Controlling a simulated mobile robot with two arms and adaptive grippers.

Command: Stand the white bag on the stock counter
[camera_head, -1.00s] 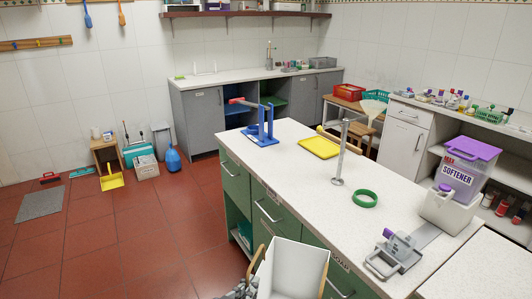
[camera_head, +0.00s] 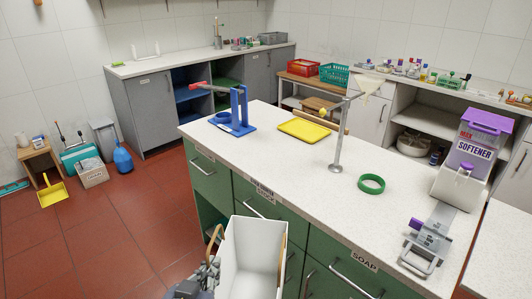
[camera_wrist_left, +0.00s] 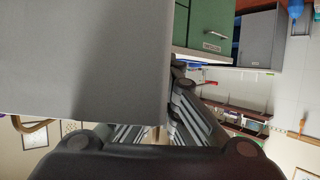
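The white bag (camera_head: 238,272) is open-topped and box-like, with brown handles. It is upright in the air in front of the green-drawered island in the head view. My left gripper (camera_head: 207,272) is at the bag's left side, shut on it; in the left wrist view the bag's pale wall (camera_wrist_left: 80,60) fills the upper left, by the fingers (camera_wrist_left: 160,125). The exact contact is partly hidden. The island's speckled white top (camera_head: 300,170) lies beyond the bag. A grey counter (camera_head: 190,62) stands at the back wall. My right gripper is not in view.
On the island stand a blue stand (camera_head: 238,112), yellow tray (camera_head: 303,130), metal post (camera_head: 337,140), green ring (camera_head: 371,184), softener container (camera_head: 474,150) and grey dispenser (camera_head: 424,247). The island's near left-middle top is clear. Red floor (camera_head: 110,240) is open at left.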

